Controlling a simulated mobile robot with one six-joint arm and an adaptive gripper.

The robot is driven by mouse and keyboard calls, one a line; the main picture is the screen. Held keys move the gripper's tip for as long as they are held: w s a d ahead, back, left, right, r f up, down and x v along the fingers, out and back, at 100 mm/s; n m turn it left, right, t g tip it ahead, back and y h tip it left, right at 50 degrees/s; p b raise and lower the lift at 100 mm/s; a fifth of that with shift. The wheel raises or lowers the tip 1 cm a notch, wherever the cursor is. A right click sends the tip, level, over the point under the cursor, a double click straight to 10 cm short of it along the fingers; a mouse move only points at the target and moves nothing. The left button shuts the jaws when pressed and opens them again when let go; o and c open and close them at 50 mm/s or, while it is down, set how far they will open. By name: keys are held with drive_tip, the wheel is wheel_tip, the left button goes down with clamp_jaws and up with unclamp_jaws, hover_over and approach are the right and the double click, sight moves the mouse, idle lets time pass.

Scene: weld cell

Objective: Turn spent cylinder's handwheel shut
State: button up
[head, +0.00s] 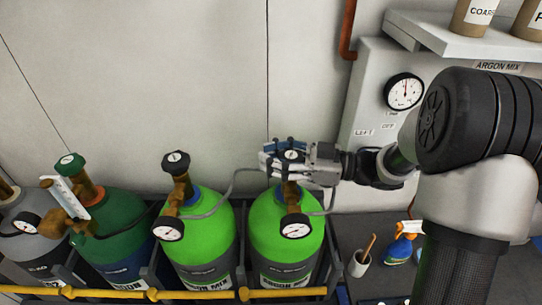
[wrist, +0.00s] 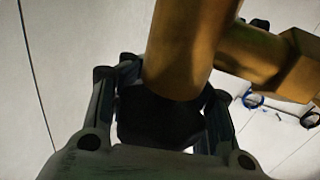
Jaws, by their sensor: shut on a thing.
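Two light green cylinders stand side by side in the head view, a left one (head: 207,240) and a right one (head: 284,240). Each has a brass valve, a dark handwheel and a round gauge. My gripper (head: 290,160) is at the top of the right light green cylinder, shut on its handwheel (head: 291,154). In the wrist view the black handwheel (wrist: 160,120) sits between my fingers, with the brass valve body (wrist: 185,45) beyond it. The fingers hide much of the wheel's rim. I cannot read from the gauges which cylinder is spent.
A dark green cylinder (head: 112,225) and a grey one (head: 32,235) stand at the left. A yellow bar (head: 200,294) runs along the front of the rack. A wall panel with a gauge (head: 404,91), a shelf (head: 450,42), a spray bottle (head: 401,243) and a cup (head: 360,263) are at the right.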

sight(284, 150)
drive_tip(key=shift+m+t, duration=0.3)
drive_tip(key=m+t, duration=0.1)
drive_tip(key=t, duration=0.1)
drive_tip(key=w+m+t+h, duration=0.1)
drive_tip(key=shift+d+f+t+h+p, duration=0.1)
drive_tip(key=shift+d+t+h+p, duration=0.1)
drive_tip(key=shift+t+h+p, duration=0.15)
drive_tip(key=m+t+h, duration=0.1)
drive_tip(key=m+t+h+b, duration=0.1)
drive_tip(key=t, duration=0.1)
drive_tip(key=w+m+t+h, duration=0.1)
drive_tip(key=m, duration=0.1)
drive_tip(key=shift+d+f+t, duration=0.15)
drive_tip(key=shift+d+t, duration=0.2)
drive_tip(key=m+t+h+b, duration=0.1)
drive_tip(key=m+h+b, duration=0.1)
drive_tip(key=b, duration=0.1)
drive_tip(key=d+m+t+h+b, duration=0.1)
drive_tip(key=h+b, duration=0.2)
drive_tip(key=w+d+m+t+h+b, duration=0.1)
drive_tip(key=m+t+h+b, duration=0.1)
drive_tip(key=b, duration=0.1)
drive_tip(key=shift+m+h, duration=0.3)
drive_tip(key=shift+h, duration=0.05)
drive_tip(key=o, duration=1)
drive_tip(key=shift+t, duration=0.3)
drive_tip(key=shift+r, duration=0.2)
